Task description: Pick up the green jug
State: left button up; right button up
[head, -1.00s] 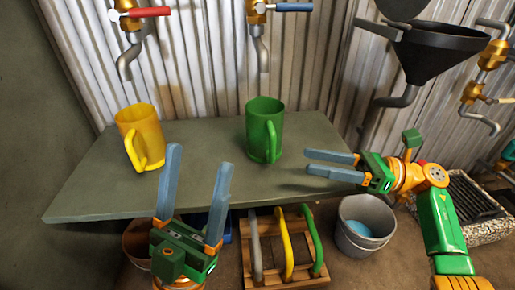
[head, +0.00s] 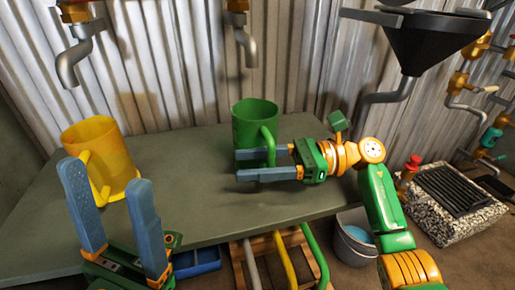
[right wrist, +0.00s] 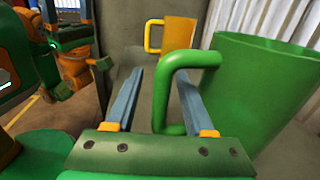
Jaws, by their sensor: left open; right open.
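The green jug (head: 252,125) stands upright on the grey shelf (head: 195,195), its handle facing right and toward me in the head view. My right gripper (head: 258,162) is open, its fingers pointing left beside the handle. In the right wrist view the green jug (right wrist: 255,95) fills the right side, and its handle reaches in front of the open fingers of my right gripper (right wrist: 160,90). I cannot tell whether they touch. My left gripper (head: 105,205) is open and empty at the shelf's front left.
A yellow jug (head: 103,150) stands on the left of the shelf, behind my left gripper. Taps hang above the shelf. A dark funnel (head: 425,40) is at the upper right. A bucket (head: 355,235), a wooden rack (head: 280,255) and a blue tray (head: 195,262) are below.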

grip_shut()
dwell(1.4)
